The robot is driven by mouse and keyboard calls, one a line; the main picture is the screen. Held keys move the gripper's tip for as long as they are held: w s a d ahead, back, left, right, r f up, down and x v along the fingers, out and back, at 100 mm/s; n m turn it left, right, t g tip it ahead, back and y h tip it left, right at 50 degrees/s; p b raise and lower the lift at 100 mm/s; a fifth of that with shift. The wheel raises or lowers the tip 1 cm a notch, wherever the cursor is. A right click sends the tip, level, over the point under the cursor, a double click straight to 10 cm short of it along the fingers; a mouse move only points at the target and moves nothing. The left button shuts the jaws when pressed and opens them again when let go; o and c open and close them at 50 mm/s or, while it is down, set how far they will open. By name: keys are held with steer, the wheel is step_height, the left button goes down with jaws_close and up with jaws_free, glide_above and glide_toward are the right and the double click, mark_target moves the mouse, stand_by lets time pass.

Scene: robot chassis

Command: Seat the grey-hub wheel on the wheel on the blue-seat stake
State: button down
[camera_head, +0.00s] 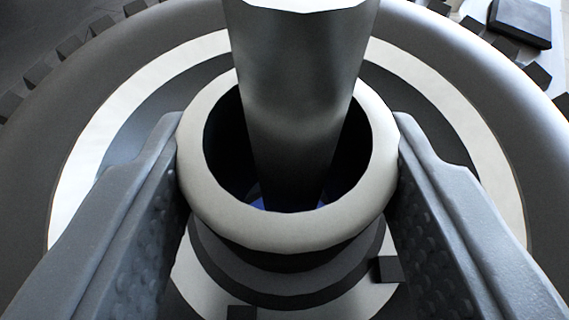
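My gripper (288,135) has one finger on each side of the pale grey hub collar (288,232), and both fingers press against its outside. The collar belongs to a large wheel with a dark tyre (525,120) and a white ring. The hole is around the stake, with dark gaps on both sides. A bit of blue (257,203) shows deep in the hole, at the stake's foot. Any wheel underneath is hidden, so I cannot tell how the two meet.
Dark tread blocks stick out around the tyre's rim. A dark block-shaped thing (520,20) lies beyond the tyre at the upper right. Grey floor (40,35) shows at the upper left. The wheel fills most of the view.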

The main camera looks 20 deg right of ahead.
steer(key=shift+f+b, duration=1.55)
steer(key=shift+f, duration=1.95)
steer(key=shift+f, duration=0.35)
steer(key=shift+s+f, duration=0.15)
steer(key=shift+f, duration=0.45)
steer(key=c, duration=0.6)
jaws_free()
steer(key=shift+s, duration=0.15)
steer(key=shift+s+a, duration=0.2)
steer(key=v, duration=1.3)
steer(key=shift+r, duration=0.2)
